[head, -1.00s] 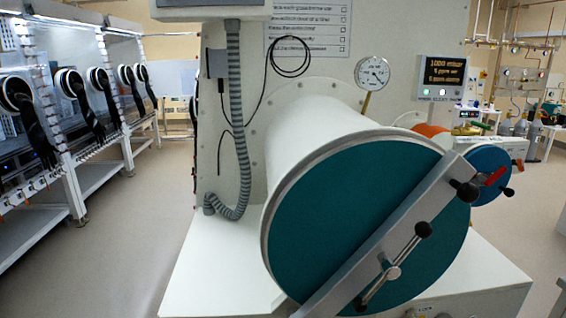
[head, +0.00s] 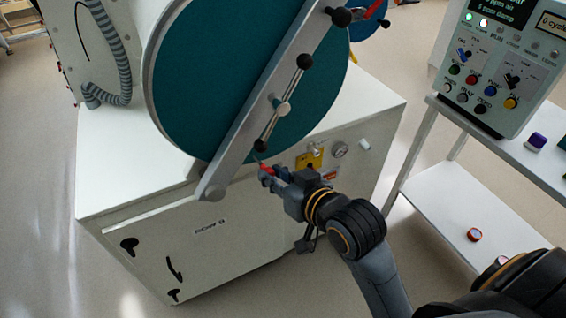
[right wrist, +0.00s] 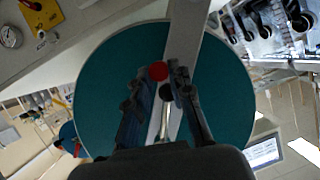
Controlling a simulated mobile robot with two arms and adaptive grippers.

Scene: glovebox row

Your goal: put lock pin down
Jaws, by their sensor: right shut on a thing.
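The lock pin shows as a small red piece (head: 265,169) at the tips of my right gripper (head: 269,174) in the head view. In the right wrist view its round red end (right wrist: 158,71) sits between the fingertips (right wrist: 162,84). The right gripper is shut on it, in front of the lower part of the big round teal door (head: 220,75). The rest of the pin is hidden by the fingers. I cannot tell whether the pin touches the door's grey bar (head: 268,95). My left gripper is not in view.
A yellow plate (head: 309,158) and gauge (head: 339,149) are on the cabinet front. At right, a white shelf cart (head: 490,222) carries a control panel (head: 497,75) and small jars (head: 537,141).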

